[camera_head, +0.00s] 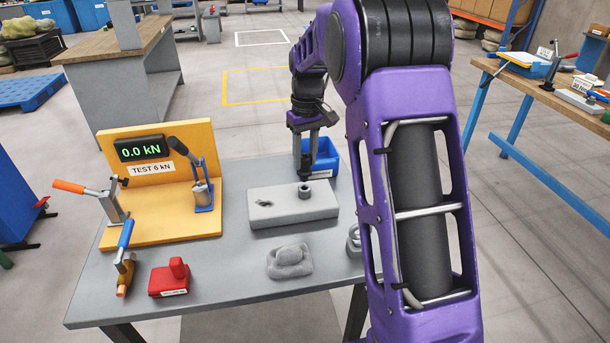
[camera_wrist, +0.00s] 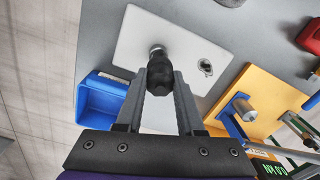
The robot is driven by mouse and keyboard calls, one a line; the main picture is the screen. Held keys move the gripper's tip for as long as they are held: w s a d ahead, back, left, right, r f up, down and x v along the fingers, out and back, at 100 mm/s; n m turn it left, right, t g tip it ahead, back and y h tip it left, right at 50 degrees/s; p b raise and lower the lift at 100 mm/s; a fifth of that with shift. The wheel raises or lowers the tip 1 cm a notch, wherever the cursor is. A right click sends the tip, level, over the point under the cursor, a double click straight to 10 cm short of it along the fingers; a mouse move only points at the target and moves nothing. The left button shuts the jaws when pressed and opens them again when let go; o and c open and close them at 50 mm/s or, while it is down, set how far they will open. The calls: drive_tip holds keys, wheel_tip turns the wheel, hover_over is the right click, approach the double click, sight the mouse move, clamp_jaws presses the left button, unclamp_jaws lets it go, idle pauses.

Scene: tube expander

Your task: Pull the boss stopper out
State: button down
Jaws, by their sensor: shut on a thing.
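My gripper (camera_head: 305,163) points down over the right part of the pale grey block (camera_head: 275,212) on the table. In the wrist view its two fingers (camera_wrist: 160,78) are shut on a dark, rounded stopper (camera_wrist: 160,72). A short grey round boss (camera_head: 304,191) stands up from the block under the gripper. In the wrist view the boss shows just past the stopper's end (camera_wrist: 156,47). I cannot tell whether the stopper's lower end is still inside the boss or just above it.
A blue bin (camera_head: 325,158) stands right behind the gripper. At the left is a yellow test stand (camera_head: 160,205) reading 0.0 kN, with lever clamps.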

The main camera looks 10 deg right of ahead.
drive_tip(key=shift+r+p, duration=1.5)
drive_tip(key=shift+r, duration=0.85)
